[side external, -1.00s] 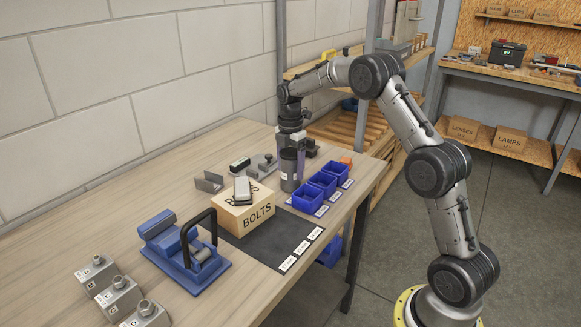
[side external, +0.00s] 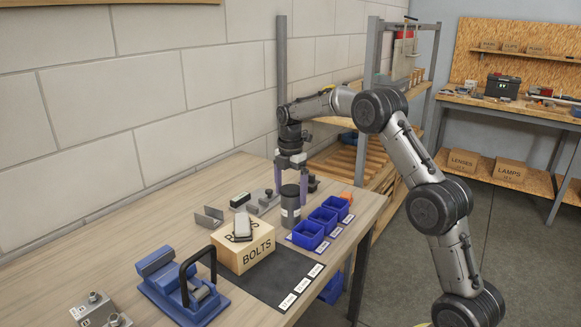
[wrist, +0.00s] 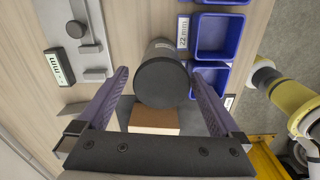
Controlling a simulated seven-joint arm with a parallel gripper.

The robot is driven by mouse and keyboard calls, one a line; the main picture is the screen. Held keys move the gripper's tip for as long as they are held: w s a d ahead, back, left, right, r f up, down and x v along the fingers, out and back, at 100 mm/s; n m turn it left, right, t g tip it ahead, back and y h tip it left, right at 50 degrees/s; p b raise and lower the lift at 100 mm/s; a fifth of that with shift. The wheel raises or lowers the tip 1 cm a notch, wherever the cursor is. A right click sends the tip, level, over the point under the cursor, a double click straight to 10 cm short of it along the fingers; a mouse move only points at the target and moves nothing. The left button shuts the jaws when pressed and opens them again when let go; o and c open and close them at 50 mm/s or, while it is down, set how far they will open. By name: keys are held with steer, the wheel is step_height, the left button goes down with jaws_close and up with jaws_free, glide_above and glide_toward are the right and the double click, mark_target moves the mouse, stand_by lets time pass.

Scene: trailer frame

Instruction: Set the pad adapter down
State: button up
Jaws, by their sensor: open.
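A dark grey cylinder (side external: 290,207), which I take to be the pad adapter, stands upright on the wooden table (side external: 180,222), with a pale label on its side. In the wrist view its black round top (wrist: 162,82) faces me. My gripper (side external: 290,193) is open above and around the cylinder's upper end, pointing down. In the wrist view its purple fingers (wrist: 157,70) are spread on either side of the cylinder, with gaps to both. The side view does not clearly show how far down the fingers reach.
Blue bins (side external: 307,235) stand close right of the cylinder. A BOLTS box (side external: 258,255) with a grey item (side external: 242,228) on top sits nearer the side camera. A metal plate with a knob (wrist: 76,29) lies to the left. A blue clamp fixture (side external: 160,262) stands front left.

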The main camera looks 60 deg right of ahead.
step_height(320, 180, up, 10)
steer(key=shift+f, duration=0.2)
steer(key=s+a+r+m+t, duration=0.1)
steer(key=s+a+r+m, duration=0.3)
steer(key=s+a, duration=0.25)
steer(key=s+a+r+m+t, duration=0.2)
steer(key=s+a+r+m, duration=0.2)
steer(key=s+a, duration=0.3)
steer(key=s+a+f+m+t, duration=0.1)
steer(key=s+a+f+m, duration=0.1)
steer(key=s, duration=0.4)
steer(key=s+a+f+m, duration=0.1)
steer(key=s+f+m, duration=0.2)
steer(key=s, duration=0.3)
steer(key=s+a+f+m+t, duration=0.1)
steer(key=s+a+f+m, duration=0.1)
steer(key=s, duration=0.5)
steer(key=shift+a+f+m+t, duration=0.3)
steer(key=shift+f+m, duration=0.2)
steer(key=shift+m, duration=0.4)
